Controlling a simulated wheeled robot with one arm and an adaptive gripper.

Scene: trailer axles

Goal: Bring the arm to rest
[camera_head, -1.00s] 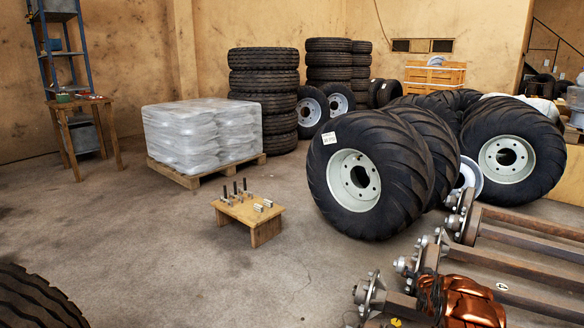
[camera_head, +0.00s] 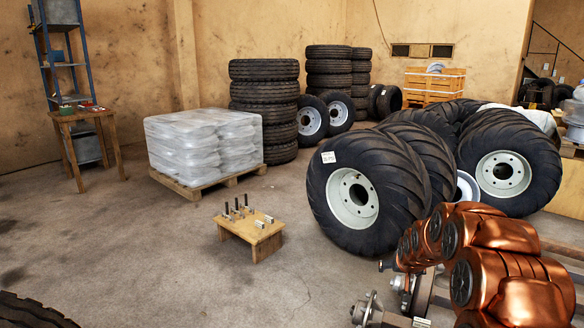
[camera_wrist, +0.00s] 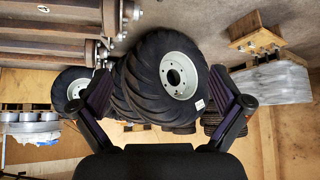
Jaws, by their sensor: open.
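My copper-coloured arm (camera_head: 490,250) shows folded at the lower right of the head view, in front of the axles. My gripper (camera_wrist: 165,105) shows in the wrist view, where the scene appears upside down. Its two dark fingers are spread wide apart with nothing held between them. A large tyre with a pale rim (camera_wrist: 178,75) is seen beyond the gap between the fingers, apart from them. The gripper itself cannot be made out in the head view.
Axles (camera_head: 370,308) lie at the lower right, partly hidden by my arm. Large tyres (camera_head: 375,165) stand behind them. A small wooden stand (camera_head: 256,238) with bolts is on the floor at the centre. A wrapped pallet load (camera_head: 200,145) stands behind it.

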